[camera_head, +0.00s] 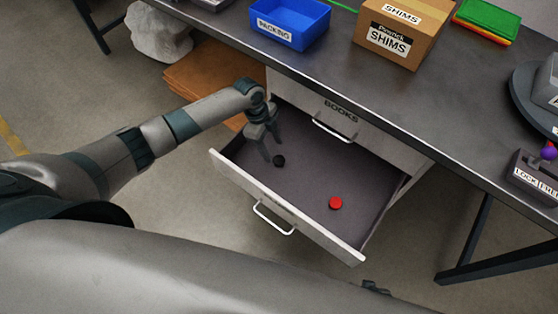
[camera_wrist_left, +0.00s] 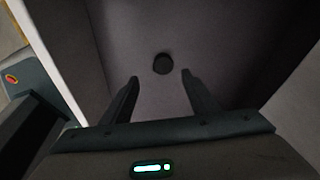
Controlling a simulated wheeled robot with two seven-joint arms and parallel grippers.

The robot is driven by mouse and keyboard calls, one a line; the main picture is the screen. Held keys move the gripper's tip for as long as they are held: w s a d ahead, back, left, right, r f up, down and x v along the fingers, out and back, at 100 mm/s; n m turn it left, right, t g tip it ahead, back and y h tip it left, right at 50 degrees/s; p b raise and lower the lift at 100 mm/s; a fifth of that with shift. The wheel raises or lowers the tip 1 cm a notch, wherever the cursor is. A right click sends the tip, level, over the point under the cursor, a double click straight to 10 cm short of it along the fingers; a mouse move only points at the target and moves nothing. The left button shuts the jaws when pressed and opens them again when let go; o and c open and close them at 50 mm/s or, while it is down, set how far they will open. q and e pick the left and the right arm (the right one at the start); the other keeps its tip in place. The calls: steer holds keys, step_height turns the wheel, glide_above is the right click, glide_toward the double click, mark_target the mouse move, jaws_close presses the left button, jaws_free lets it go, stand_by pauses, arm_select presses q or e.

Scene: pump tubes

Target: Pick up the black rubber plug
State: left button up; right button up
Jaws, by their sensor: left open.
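The black rubber plug (camera_head: 279,160) is a small dark round piece on the floor of the open drawer (camera_head: 320,185), towards its left side. In the left wrist view the plug (camera_wrist_left: 163,64) lies a little beyond the fingertips and between their lines. My left gripper (camera_head: 269,156) is open and reaches down into the drawer, just beside the plug in the head view. Its two fingers (camera_wrist_left: 160,76) show apart and empty in the wrist view. My right gripper is not in either view.
A red round piece (camera_head: 335,203) lies in the drawer to the right. The drawer's front wall (camera_head: 290,215) and side walls stand around the gripper. The desktop (camera_head: 440,100) above holds a blue packing bin (camera_head: 290,22) and a shims box (camera_head: 397,35).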

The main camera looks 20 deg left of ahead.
mark_target(279, 160)
arm_select(q)
steer(key=shift+x, duration=1.05)
steer(key=shift+w+x, duration=0.2)
steer(key=shift+x, duration=1.1)
steer(key=shift+w+x, duration=0.2)
steer(key=shift+x, duration=1.1)
steer(key=c, duration=1.1)
